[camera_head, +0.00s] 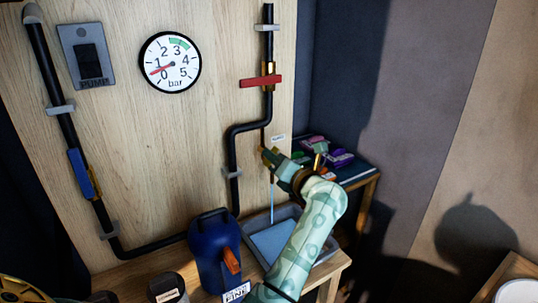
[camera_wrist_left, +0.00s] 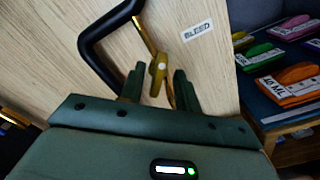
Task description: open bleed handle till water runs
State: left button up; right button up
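The brass bleed handle (camera_wrist_left: 158,72) sits between the two fingers of my left gripper (camera_wrist_left: 159,88) in the left wrist view, with gaps showing at both sides. The gripper is open and appears not to clamp it. A white BLEED label (camera_wrist_left: 197,31) is on the board beside it. In the head view my left gripper (camera_head: 276,162) is at the bleed valve, below the black pipe, and hides part of it. A thin blue stream of water (camera_head: 272,203) runs down from there into the grey basin (camera_head: 328,252). My right gripper is not in view.
A pressure gauge (camera_head: 171,62) has its red needle low, near 0 to 1 bar. A red lever (camera_head: 260,81) lies across the upper pipe; a blue lever (camera_head: 78,172) is at left. A blue jug (camera_head: 209,256) stands left of the basin. Coloured items lie on a side table (camera_head: 363,177).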

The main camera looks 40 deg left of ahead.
pick_arm(q)
jog(key=shift+a+r, duration=0.1)
jog(key=shift+a, duration=0.05)
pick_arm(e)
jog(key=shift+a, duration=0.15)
pick_arm(q)
grip_shut()
jog(key=shift+n, duration=0.3)
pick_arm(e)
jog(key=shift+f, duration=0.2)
pick_arm(q)
jog(key=shift+n+b, duration=1.55)
jog(key=shift+n, duration=1.05)
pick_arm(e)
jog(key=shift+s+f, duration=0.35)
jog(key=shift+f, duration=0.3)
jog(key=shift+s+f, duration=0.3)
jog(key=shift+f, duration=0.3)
